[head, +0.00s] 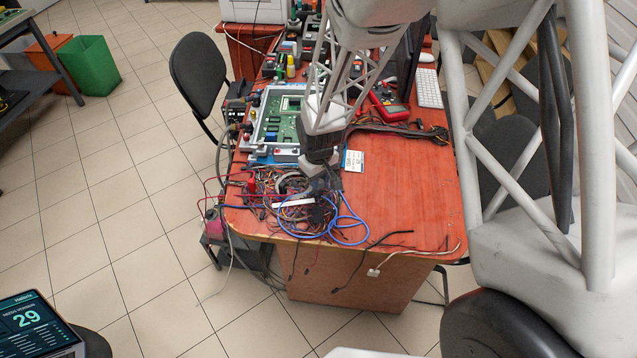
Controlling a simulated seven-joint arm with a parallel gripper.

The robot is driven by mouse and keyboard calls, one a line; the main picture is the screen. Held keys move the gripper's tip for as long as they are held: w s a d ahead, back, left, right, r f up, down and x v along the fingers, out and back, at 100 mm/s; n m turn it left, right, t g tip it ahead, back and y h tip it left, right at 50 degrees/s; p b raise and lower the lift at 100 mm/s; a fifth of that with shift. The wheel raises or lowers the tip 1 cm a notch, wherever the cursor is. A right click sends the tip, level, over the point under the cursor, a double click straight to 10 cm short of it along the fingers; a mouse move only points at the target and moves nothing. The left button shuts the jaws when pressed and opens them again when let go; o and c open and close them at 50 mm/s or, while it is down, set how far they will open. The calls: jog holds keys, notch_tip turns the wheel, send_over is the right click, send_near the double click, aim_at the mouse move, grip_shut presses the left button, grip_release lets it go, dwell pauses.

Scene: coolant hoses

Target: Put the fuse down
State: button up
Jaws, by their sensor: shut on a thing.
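My gripper (320,192) is low over the front left of the red-brown table (405,190), above a tangle of wires. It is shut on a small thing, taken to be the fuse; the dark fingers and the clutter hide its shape. I cannot tell whether it touches the wires or the table below. A short white strip (293,203) shows just left of the fingers; I cannot tell if it is part of what I hold.
Blue cable loops (350,232) and loose leads (390,258) lie along the front edge. The table's right side is bare.

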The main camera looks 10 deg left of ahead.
jog(key=shift+f, duration=1.15)
jog(key=o, duration=0.9)
jog(key=shift+f, duration=0.1)
notch_tip(320, 180, up, 12)
jog(key=shift+r, duration=0.15)
dwell(0.6)
